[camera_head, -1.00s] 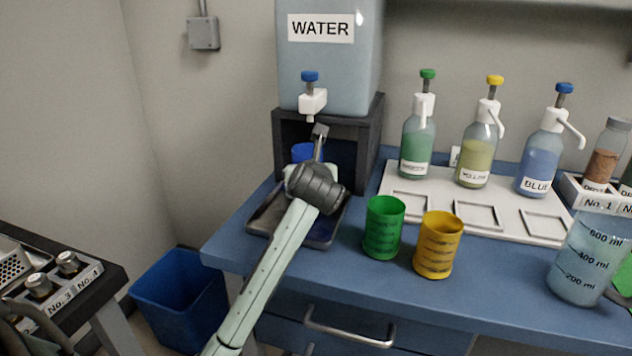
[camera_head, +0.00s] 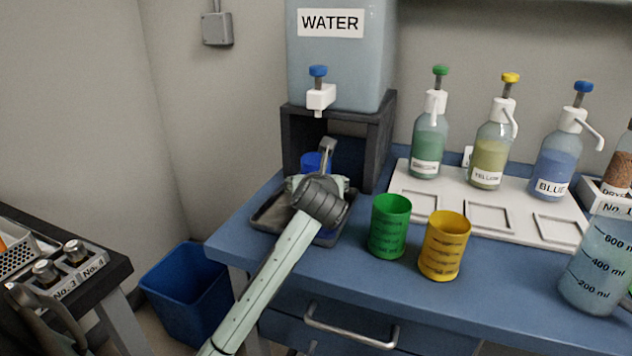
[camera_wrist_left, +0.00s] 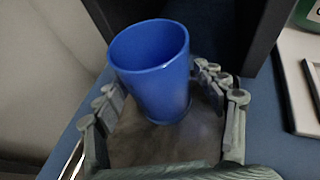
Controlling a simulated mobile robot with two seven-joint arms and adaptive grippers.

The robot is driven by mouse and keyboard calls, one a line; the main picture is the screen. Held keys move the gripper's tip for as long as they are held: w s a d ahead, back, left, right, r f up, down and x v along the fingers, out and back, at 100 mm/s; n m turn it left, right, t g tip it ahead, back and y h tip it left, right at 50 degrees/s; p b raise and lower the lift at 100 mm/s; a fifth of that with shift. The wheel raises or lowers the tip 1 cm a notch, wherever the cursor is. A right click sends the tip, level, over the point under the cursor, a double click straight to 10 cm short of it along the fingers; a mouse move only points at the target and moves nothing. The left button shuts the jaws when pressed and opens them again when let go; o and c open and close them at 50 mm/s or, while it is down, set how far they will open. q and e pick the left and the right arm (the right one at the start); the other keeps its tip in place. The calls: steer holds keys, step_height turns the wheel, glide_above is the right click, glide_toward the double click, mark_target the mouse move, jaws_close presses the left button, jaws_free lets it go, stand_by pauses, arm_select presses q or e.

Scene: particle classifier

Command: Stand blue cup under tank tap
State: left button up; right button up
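The blue cup (camera_head: 315,162) is below and slightly behind the tank tap (camera_head: 320,97), in front of the dark stand's opening. In the left wrist view the blue cup (camera_wrist_left: 152,75) is open-topped, looks empty and sits between the fingers, low over the tray's surface. Whether its base touches the tray is hard to tell. The water tank (camera_head: 340,65) stands on the dark stand. My right gripper is out of view.
A dark tray (camera_head: 268,222) lies under the tap. Green (camera_head: 390,228) and yellow (camera_head: 443,248) cups stand to its right. Several pump bottles stand on a white rack (camera_head: 430,208) further right. The stand's side wall (camera_head: 378,150) is close to the hand.

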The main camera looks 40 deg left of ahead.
arm_select(q)
steer(key=shift+r, duration=0.2)
steer(key=v, duration=1.2)
steer(key=shift+f, duration=0.15)
